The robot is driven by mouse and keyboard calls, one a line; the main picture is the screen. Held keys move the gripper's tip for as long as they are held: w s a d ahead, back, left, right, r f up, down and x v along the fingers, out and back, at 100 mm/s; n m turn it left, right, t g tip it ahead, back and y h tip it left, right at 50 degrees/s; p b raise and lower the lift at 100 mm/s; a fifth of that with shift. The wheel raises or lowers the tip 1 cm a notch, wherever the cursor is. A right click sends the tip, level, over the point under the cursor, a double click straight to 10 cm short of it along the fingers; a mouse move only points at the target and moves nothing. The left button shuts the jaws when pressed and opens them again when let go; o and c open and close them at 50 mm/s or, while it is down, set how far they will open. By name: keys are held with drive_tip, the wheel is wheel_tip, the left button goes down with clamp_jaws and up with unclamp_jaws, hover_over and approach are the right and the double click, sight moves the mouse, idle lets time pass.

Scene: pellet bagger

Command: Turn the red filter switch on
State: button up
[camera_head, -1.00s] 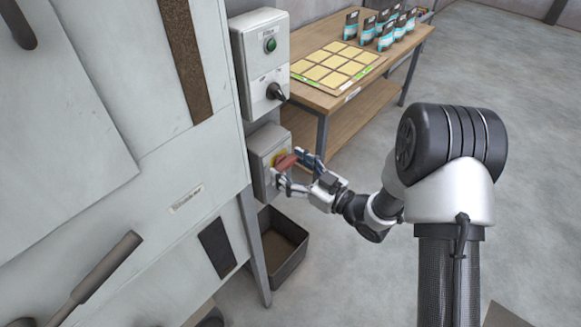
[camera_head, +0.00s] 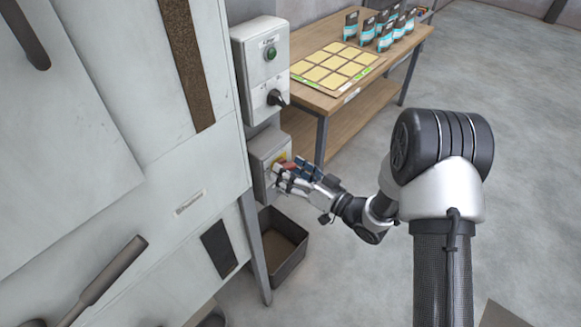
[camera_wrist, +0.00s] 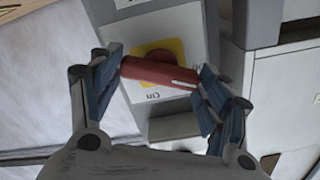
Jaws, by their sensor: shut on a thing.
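The red filter switch (camera_wrist: 158,73) has a bar handle on a yellow plate (camera_wrist: 172,47), on a grey box on the side of the machine. In the wrist view, the handle lies crosswise, slightly tilted, between my two fingers, and an "On" label shows below it. My gripper (camera_head: 287,174) is at the switch box (camera_head: 263,160) in the head view, and its fingers hide most of the red handle. In the wrist view my gripper (camera_wrist: 160,78) is shut on the handle, with a blue-padded finger at each end.
A grey control box (camera_head: 262,65) with a green button and a black knob is mounted above the switch. A wooden table (camera_head: 340,95) with a yellow card sheet and several pouches stands behind. A dark bin (camera_head: 285,250) sits on the floor below.

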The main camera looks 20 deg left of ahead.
drive_tip(key=m+p, duration=0.2)
drive_tip(key=m, duration=0.4)
drive_tip(key=shift+m+p, duration=0.3)
drive_tip(key=shift+p, duration=0.1)
drive_tip(key=m+p, duration=0.2)
drive_tip(key=m, duration=0.4)
drive_tip(key=shift+f, duration=0.1)
drive_tip(key=o, duration=1.1)
drive_tip(key=shift+c, duration=0.2)
drive_tip(key=shift+d, duration=0.15)
drive_tip(key=v, duration=1.1)
drive_tip(key=shift+s+d, duration=0.15)
drive_tip(key=shift+d, duration=0.2)
